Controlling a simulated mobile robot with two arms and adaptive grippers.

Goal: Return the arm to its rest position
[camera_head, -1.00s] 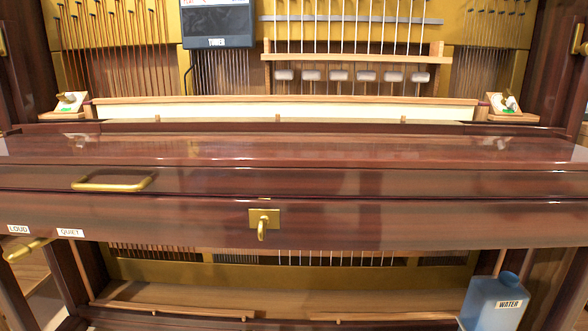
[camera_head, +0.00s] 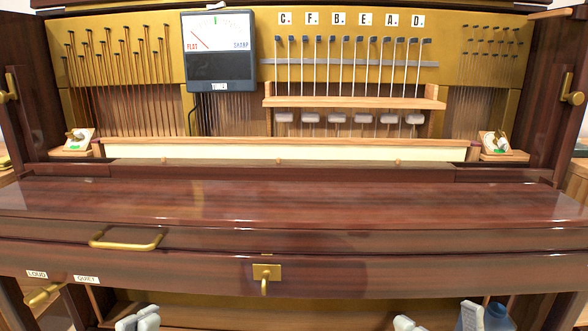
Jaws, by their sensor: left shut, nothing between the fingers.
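My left gripper (camera_head: 137,318) shows at the bottom edge of the head view, left of centre, with its two light grey fingertips close together and nothing between them. My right gripper (camera_head: 439,320) shows at the bottom edge, right of centre, with its grey fingertips apart and nothing seen between them. Both are low in front of the piano's wooden front (camera_head: 350,272). The arms behind the fingertips are out of the frame.
The closed lid has a brass handle (camera_head: 127,241) and a brass latch (camera_head: 265,276). A brass lever (camera_head: 42,295) sits below the LOUD and QUIET labels. A tuner screen (camera_head: 218,68) hangs above.

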